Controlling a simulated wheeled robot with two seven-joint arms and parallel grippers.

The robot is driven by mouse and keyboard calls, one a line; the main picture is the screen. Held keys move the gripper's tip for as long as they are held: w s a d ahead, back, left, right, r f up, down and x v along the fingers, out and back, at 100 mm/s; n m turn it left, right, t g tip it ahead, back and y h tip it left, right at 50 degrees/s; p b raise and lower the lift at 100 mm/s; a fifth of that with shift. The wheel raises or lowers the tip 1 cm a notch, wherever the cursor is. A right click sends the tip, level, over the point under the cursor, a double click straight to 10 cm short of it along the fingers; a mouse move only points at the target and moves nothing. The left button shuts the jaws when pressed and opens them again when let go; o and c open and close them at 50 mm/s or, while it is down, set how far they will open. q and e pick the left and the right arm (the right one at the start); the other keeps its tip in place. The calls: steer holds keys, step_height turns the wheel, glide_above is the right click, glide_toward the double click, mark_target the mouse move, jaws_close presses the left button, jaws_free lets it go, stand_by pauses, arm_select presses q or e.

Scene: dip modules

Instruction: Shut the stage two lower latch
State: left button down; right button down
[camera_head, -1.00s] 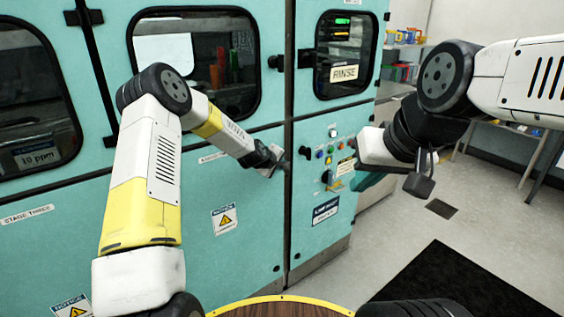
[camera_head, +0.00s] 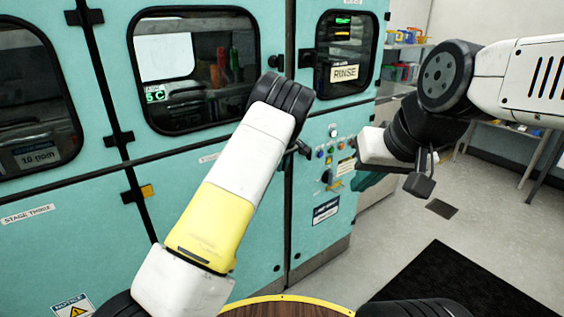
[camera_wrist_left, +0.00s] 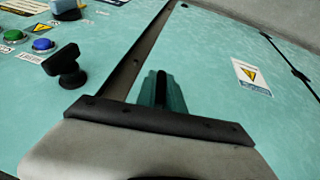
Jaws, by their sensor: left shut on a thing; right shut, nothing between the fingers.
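The stage two lower door (camera_head: 240,215) is the teal panel right of the stage three label, and it looks closed against the control panel. My left gripper (camera_wrist_left: 162,88) is at the door's edge in the left wrist view, shut on a narrow dark piece that looks like the lower latch handle. Most of that handle is hidden. A black knob-shaped piece (camera_wrist_left: 65,65) stands apart, across the seam; it also shows in the head view (camera_head: 302,147). My left forearm hides the left gripper in the head view. My right gripper (camera_head: 370,150) is shut and empty, before the control panel.
Push buttons (camera_head: 329,150) and a selector switch (camera_head: 327,177) sit close to the right of the seam. A notice sticker (camera_wrist_left: 251,76) is on the door. A round wooden top (camera_head: 285,307) is at the bottom. Open floor (camera_head: 375,240) lies to the right.

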arm_select(q)
steer(key=shift+w+a+r+g+y, duration=0.25)
steer(key=shift+w+r+g+y, duration=0.1)
steer(key=shift+y, duration=0.25)
steer(key=c, duration=1.4)
jaws_free()
steer(key=shift+c, duration=0.2)
steer(key=shift+a, duration=0.1)
steer(key=shift+f, duration=0.1)
steer(key=shift+s, duration=0.15)
steer(key=v, duration=0.7)
steer(key=shift+r, duration=0.35)
